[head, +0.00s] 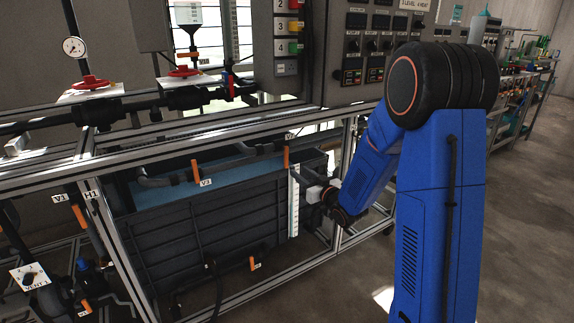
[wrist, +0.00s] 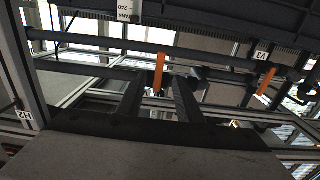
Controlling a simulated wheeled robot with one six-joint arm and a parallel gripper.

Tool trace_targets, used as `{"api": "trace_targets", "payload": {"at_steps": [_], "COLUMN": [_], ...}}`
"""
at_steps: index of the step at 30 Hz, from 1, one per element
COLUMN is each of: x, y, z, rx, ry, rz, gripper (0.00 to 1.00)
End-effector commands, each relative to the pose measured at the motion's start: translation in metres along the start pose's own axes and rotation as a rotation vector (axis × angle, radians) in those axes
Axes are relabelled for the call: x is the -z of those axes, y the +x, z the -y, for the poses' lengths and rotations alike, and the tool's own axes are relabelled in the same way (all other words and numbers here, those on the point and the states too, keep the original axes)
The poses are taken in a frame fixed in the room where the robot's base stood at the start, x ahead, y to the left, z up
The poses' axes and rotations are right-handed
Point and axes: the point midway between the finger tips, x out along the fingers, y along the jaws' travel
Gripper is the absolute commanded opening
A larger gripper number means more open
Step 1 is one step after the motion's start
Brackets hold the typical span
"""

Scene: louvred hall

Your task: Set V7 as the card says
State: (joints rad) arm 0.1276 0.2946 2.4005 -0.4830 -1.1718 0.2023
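In the head view, a tag that seems to read V7 (head: 290,136) sits on the frame above an orange valve handle (head: 286,157), which hangs upright at the tank's right end. In the wrist view, an orange handle (wrist: 159,70) stands upright on a dark pipe, beyond and between my fingertips; its own tag is not readable there. My gripper (wrist: 158,88) is open, its two dark fingers apart with nothing held. In the head view my gripper (head: 318,195) is low beside the tank's right end, its fingers hard to make out. I cannot identify the card.
A second orange handle (wrist: 267,81) with tag V3 (wrist: 262,55) is to the right; V3 (head: 206,183) also shows in the head view. Metal frame rails (head: 150,148) and the dark tank (head: 210,225) surround this space. Open floor (head: 520,220) lies right.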

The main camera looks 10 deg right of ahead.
Motion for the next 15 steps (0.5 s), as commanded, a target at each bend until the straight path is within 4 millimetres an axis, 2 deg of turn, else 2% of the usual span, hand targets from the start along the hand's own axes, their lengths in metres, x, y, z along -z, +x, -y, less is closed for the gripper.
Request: {"api": "trace_targets", "payload": {"at_steps": [15], "x": [-0.001], "y": [0.051], "z": [0.001], "rx": [0.001], "ry": [0.0], "rz": [0.002], "gripper": [0.33]}}
